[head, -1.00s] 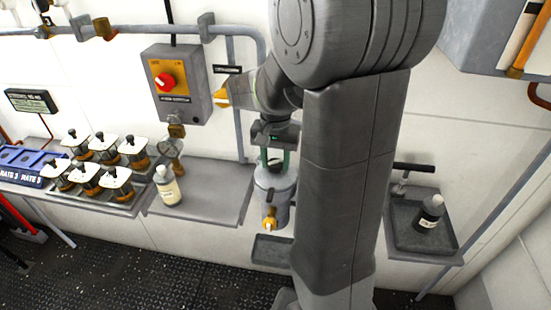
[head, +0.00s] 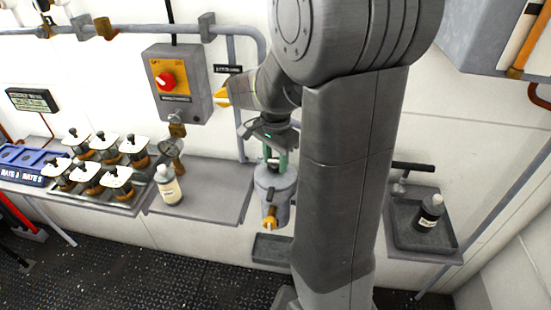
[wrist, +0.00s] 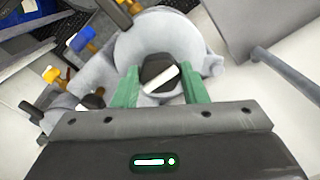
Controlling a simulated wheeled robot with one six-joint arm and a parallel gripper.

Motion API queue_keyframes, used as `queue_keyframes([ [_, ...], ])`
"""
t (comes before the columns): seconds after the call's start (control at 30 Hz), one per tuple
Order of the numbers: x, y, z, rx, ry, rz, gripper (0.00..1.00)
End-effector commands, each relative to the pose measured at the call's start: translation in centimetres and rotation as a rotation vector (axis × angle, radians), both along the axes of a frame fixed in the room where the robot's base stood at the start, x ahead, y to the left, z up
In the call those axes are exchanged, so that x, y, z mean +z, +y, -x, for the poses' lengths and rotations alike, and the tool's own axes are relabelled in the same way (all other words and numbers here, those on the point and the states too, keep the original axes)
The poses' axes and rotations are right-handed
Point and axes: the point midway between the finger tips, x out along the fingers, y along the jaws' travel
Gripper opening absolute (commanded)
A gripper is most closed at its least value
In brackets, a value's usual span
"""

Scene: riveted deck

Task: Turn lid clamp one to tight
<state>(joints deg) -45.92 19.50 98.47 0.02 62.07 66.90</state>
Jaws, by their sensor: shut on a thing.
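A grey canister (head: 268,185) with a brass tap (head: 270,219) hangs at the wall in the head view, left of my arm. Its pale round lid shows in the wrist view (wrist: 190,45). A black knob with a white pointer bar (wrist: 160,76) sits on the lid between my green fingers. I take it for the lid clamp; no number or tight mark is readable. My gripper (wrist: 158,88) is shut on this knob from above. The white bar runs slantwise, its right end higher. In the head view my gripper (head: 275,160) mostly hides the knob.
A control box with a red knob (head: 166,81) is on the wall to the left. A tray (head: 270,249) is below the canister. A dark bottle (head: 430,213) stands at right.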

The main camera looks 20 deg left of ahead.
Motion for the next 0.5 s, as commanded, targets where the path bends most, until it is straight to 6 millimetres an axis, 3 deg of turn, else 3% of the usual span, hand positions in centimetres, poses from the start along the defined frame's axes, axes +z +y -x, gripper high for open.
queue_keyframes([
  [0.37,0.11,0.02,-0.11,-0.003,-0.004,-0.001,0.16],
  [0.4,0.12,0.02,-0.11,-0.003,-0.004,-0.001,0.47],
  [0.5,0.10,0.01,-0.09,-0.003,-0.003,-0.001,0.61],
])
